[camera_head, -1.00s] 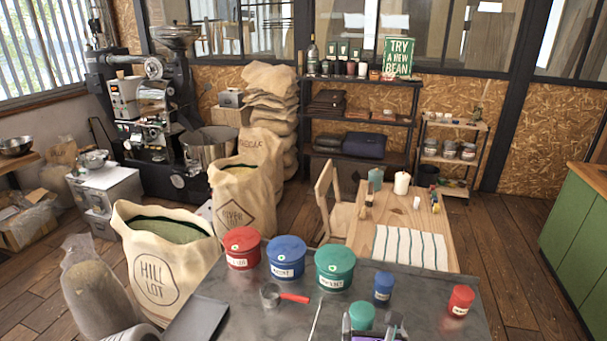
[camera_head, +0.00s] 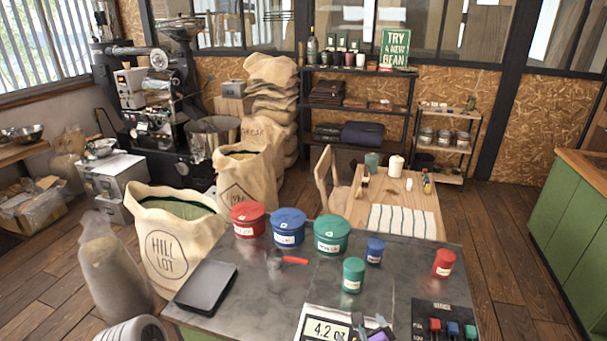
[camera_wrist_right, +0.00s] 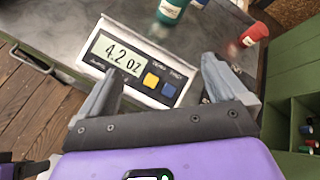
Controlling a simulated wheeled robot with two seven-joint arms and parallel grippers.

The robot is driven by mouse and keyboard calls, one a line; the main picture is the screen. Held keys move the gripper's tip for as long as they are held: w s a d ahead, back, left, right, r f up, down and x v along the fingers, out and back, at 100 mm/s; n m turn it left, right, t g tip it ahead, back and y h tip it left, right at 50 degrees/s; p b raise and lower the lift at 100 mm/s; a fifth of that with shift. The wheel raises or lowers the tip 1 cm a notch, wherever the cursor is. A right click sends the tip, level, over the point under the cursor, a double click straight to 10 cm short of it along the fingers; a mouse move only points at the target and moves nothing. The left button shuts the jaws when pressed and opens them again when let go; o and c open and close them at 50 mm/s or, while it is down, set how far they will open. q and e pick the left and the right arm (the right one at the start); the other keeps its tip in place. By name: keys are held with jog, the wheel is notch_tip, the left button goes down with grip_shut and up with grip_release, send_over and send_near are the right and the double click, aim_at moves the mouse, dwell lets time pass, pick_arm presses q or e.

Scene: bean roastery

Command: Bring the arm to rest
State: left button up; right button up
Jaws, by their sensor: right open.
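My right gripper (camera_head: 370,321) is low in the head view, over the white scale (camera_head: 314,318), which reads 4.2 oz. In the right wrist view my right gripper (camera_wrist_right: 160,72) has its two grey fingers wide apart with nothing between them. The scale (camera_wrist_right: 136,68) lies beyond and between the fingers there. A small green tin (camera_head: 353,276) stands upright on the table behind the scale, apart from the fingers. My left gripper is not in view.
The dark table (camera_head: 260,295) carries large red (camera_head: 248,220), blue (camera_head: 288,228) and green (camera_head: 331,235) tubs, small blue (camera_head: 375,251) and red (camera_head: 443,263) tins, a red-handled scoop (camera_head: 294,260), a black tray (camera_head: 206,287) and a dark rack (camera_head: 447,318) at front right.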

jog(key=s+a+f+n+g+y, duration=0.1)
jog(key=s+f+n+g, duration=0.2)
jog(key=f+n, duration=0.5)
jog(key=s+a+f+n+g+y, duration=0.1)
jog(key=s+f+n+g, duration=0.15)
jog(key=f+n, duration=0.5)
jog(key=s+a+f+n+g+y, duration=0.25)
jog(key=s+f+n+g, duration=0.35)
jog(key=s+f+n, duration=0.75)
pick_arm(q)
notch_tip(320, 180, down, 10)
jog(key=b, duration=1)
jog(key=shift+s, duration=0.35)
pick_arm(e)
notch_tip(320, 180, down, 11)
jog(key=m, duration=0.1)
jog(key=shift+s+d, duration=0.2)
jog(key=shift+d, duration=0.2)
